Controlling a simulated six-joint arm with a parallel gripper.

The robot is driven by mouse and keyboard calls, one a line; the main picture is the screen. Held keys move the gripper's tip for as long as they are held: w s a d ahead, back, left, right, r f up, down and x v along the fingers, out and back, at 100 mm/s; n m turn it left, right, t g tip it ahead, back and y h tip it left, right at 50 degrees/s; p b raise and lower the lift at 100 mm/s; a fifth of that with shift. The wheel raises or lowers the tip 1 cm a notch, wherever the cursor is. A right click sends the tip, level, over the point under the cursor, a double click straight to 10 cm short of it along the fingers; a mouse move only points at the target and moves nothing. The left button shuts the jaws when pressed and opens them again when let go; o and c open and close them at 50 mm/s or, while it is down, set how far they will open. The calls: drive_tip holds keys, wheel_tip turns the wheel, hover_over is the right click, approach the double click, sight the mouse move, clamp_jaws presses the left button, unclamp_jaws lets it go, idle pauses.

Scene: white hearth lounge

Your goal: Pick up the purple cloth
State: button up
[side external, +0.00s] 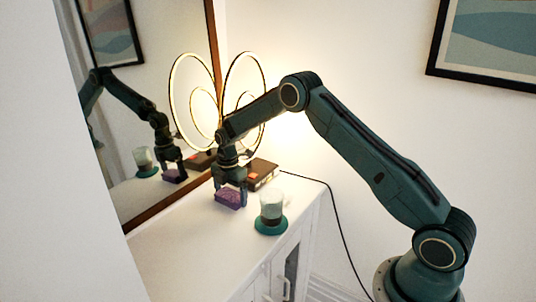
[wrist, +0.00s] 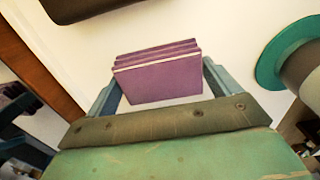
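The purple cloth (side external: 230,199) is a small folded stack at the white cabinet top, below my gripper (side external: 230,190) in the side view. In the wrist view the cloth (wrist: 158,80) shows several folded layers, with its front face toward the camera. My gripper (wrist: 162,78) has its two blue-grey fingers wide apart, one at each side of the cloth. The fingertips are very close to the cloth's side edges. I cannot tell whether they press on it, or whether the cloth touches the cabinet top.
A glass candle jar on a teal base (side external: 270,229) stands to the right of the cloth. A dark box or book (side external: 262,172) lies behind, near a glowing ring lamp (side external: 246,75). A mirror (side external: 150,95) stands along the left. The front of the cabinet top (side external: 190,250) is clear.

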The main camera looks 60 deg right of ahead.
sight(230, 193)
drive_tip(key=c, duration=0.5)
drive_tip(key=shift+r, duration=0.15)
drive_tip(key=shift+r, duration=0.55)
wheel_tip(230, 193, up, 2)
drive_tip(key=shift+r, duration=0.1)
drive_tip(key=s+a, duration=0.2)
drive_tip(key=a, duration=0.3)
drive_tip(key=s+a, duration=0.2)
drive_tip(key=a, duration=0.4)
drive_tip(key=s+a, duration=0.2)
drive_tip(key=a, duration=0.4)
